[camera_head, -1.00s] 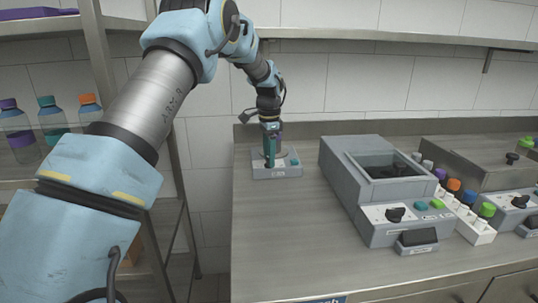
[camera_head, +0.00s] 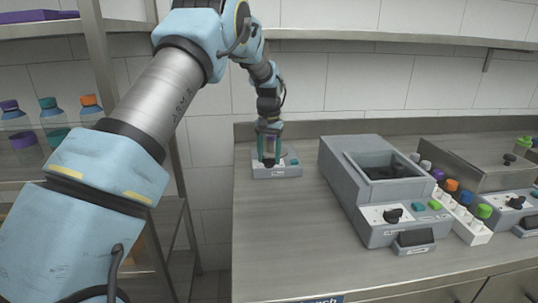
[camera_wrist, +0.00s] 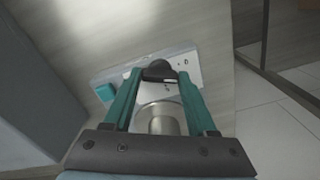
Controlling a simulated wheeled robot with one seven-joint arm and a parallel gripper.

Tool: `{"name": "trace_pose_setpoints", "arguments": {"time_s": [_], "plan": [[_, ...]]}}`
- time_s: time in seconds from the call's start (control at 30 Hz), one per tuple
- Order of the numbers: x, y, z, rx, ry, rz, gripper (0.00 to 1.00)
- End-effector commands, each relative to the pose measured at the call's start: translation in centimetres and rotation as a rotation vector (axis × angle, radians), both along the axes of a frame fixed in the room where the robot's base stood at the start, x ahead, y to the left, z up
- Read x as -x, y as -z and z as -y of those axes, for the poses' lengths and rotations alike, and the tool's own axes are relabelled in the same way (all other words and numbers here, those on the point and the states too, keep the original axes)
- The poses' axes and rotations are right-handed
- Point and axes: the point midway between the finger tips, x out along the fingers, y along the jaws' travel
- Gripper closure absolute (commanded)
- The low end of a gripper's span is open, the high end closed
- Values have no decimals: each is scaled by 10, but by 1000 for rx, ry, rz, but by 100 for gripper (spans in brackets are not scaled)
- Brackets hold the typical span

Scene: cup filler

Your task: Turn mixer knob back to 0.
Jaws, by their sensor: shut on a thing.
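The mixer is a small grey device (camera_head: 288,172) at the back left of the counter. It has a dark knob (camera_head: 269,163) and a teal button (camera_head: 294,161) on its front panel. My gripper (camera_head: 268,157) comes down over the mixer, with a teal finger on each side of the knob. In the wrist view the dark knob (camera_wrist: 160,71) sits between the fingertips (camera_wrist: 159,75), which are shut on it. A round metallic part (camera_wrist: 160,118) shows between the fingers. The knob's pointer and the scale are too small or covered to read.
A larger grey machine (camera_head: 348,185) with an open basin stands right of the mixer. A white rack (camera_head: 474,231) with several coloured caps is beside it. A shelf with bottles (camera_head: 52,115) is at the left. The counter in front of the mixer is clear.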

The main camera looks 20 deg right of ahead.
Motion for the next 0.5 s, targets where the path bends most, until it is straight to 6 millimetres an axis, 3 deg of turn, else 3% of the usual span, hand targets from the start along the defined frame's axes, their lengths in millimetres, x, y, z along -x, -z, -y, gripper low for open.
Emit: {"name": "trace_pose_setpoints", "arguments": {"time_s": [0.5], "plan": [[-1, -1, 1, 3, -361, 4, 98]]}}
